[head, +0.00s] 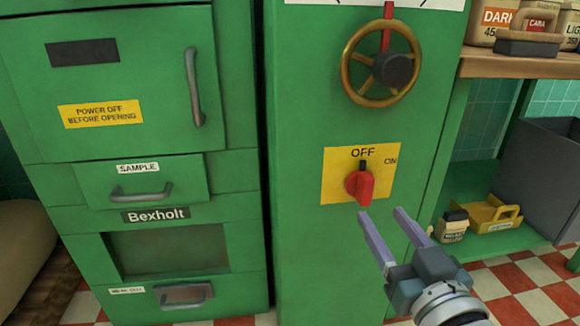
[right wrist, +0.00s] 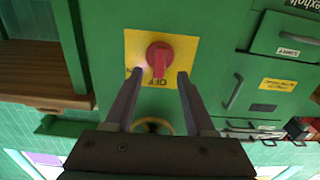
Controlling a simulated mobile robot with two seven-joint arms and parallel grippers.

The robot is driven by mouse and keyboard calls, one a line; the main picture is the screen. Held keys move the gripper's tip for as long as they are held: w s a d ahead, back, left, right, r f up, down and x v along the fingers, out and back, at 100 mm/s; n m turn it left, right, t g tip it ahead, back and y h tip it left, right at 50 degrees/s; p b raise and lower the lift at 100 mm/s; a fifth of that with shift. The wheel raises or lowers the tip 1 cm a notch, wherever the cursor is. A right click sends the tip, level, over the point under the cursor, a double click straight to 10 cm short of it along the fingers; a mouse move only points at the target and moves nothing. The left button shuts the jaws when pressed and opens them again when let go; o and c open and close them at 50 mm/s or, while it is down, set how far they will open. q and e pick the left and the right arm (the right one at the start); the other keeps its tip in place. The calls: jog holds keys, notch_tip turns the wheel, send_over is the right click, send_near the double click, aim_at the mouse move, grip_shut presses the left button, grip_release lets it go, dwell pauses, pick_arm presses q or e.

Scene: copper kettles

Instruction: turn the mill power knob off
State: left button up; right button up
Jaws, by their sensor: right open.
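The red mill power knob (head: 360,186) sits on a yellow plate (head: 335,180) marked OFF at the top and ON at the upper right. Its dark pointer appears to stand upright, under OFF. My right gripper (head: 380,211) is open and empty, just below and to the right of the knob in the head view. In the right wrist view, which is upside down, the knob (right wrist: 159,55) lies between and beyond the tips of my right gripper (right wrist: 160,72). I cannot tell whether a finger touches it. My left gripper is not in view.
A brass handwheel (head: 352,87) is above the knob on the green panel. A green Bexholt cabinet (head: 235,160) with handles stands at the left. At the right are a wooden shelf (head: 500,66) with bags, a yellow tray (head: 492,212) and a grey bin (head: 535,170).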

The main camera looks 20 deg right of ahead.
jog(key=shift+p+v, duration=0.3)
jog(key=shift+v, duration=1.45)
notch_tip(320, 180, up, 19)
jog(key=s+a+n+g+y+p, duration=0.1)
jog(key=a+n+g+y+p, duration=0.3)
jog(key=p, duration=1.7)
jog(key=s+a+r+g+p, duration=0.2)
jog(key=s+r+g+p, duration=0.45)
jog(key=r+p, duration=0.65)
jog(key=s+a+r+g+p, duration=0.1)
jog(key=s+r+g+p, duration=0.2)
jog(key=s+r+p, duration=0.85)
notch_tip(320, 180, up, 39)
jog(key=w+p, duration=0.2)
jog(key=p, duration=3.4)
jog(key=shift+a+n+y, duration=0.2)
jog(key=shift+n+y, duration=0.1)
jog(key=shift+f, duration=0.15)
